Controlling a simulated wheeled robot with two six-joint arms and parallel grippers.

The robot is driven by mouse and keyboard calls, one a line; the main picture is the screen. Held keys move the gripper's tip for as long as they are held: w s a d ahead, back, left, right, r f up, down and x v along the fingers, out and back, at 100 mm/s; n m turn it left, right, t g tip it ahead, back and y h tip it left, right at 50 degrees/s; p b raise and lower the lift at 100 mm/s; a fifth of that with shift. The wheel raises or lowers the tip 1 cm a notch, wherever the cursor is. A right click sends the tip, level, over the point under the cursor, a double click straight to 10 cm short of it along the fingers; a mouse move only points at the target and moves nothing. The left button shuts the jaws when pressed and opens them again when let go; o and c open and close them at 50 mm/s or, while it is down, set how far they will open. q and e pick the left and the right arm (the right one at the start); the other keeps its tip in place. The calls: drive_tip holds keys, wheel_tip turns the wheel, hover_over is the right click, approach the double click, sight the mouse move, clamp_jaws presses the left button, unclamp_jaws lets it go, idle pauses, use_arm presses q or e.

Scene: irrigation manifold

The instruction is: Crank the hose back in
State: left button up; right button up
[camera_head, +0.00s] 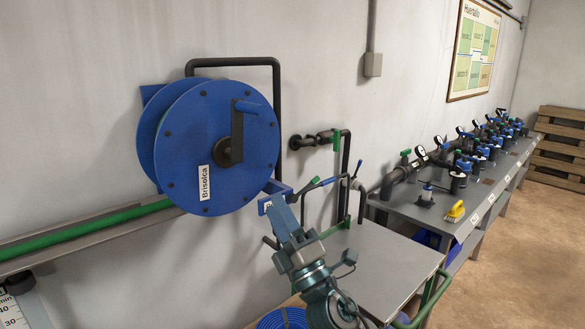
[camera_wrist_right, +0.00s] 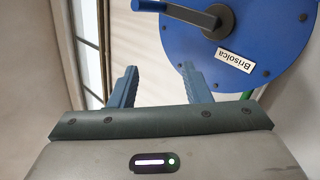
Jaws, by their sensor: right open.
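The blue hose reel (camera_head: 195,140) labelled Brisolca hangs on the wall at left of centre in the head view. Its dark crank arm (camera_head: 237,135) points up from the hub, with a blue handle (camera_head: 247,107) at its end. The crank arm (camera_wrist_right: 195,17) and handle (camera_wrist_right: 148,6) also show at the top of the right wrist view. My right gripper (camera_head: 281,207) is below and right of the reel, apart from the crank. In the right wrist view its two fingers (camera_wrist_right: 160,72) are spread and empty. My left gripper is out of view.
A green pipe or hose (camera_head: 90,226) runs along a grey ledge at left, passing behind the reel. A blue coil (camera_head: 283,318) lies at the bottom edge. A grey table (camera_head: 385,262) and a bench with valves and gauges (camera_head: 430,207) stand at right. Wall pipes (camera_head: 345,170) are right of the gripper.

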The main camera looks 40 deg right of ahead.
drive_tip(key=s+a+r+n+g+y, duration=0.1)
drive_tip(key=a+r+n+g+y, duration=0.25)
drive_tip(key=n+y, duration=0.65)
drive_tip(key=s+a+r+n+g+y, duration=0.1)
drive_tip(key=a+r+n+g+y, duration=0.15)
drive_tip(key=r+n+y, duration=0.6)
drive_tip(key=n+g+h, duration=0.2)
drive_tip(key=n+h, duration=1.5)
approach(252, 109)
drive_tip(key=d, duration=0.1)
drive_tip(key=shift+m, duration=0.35)
drive_tip(key=w+p, duration=0.2)
drive_tip(key=w, duration=0.1)
drive_tip(key=w+p, duration=0.2)
drive_tip(key=w, duration=0.1)
drive_tip(key=w+p, duration=0.2)
drive_tip(key=w, duration=0.2)
drive_tip(key=shift+a+f, duration=0.1)
drive_tip(key=shift+a, duration=0.2)
drive_tip(key=shift+w+f, duration=0.1)
drive_tip(key=shift+w, duration=0.8)
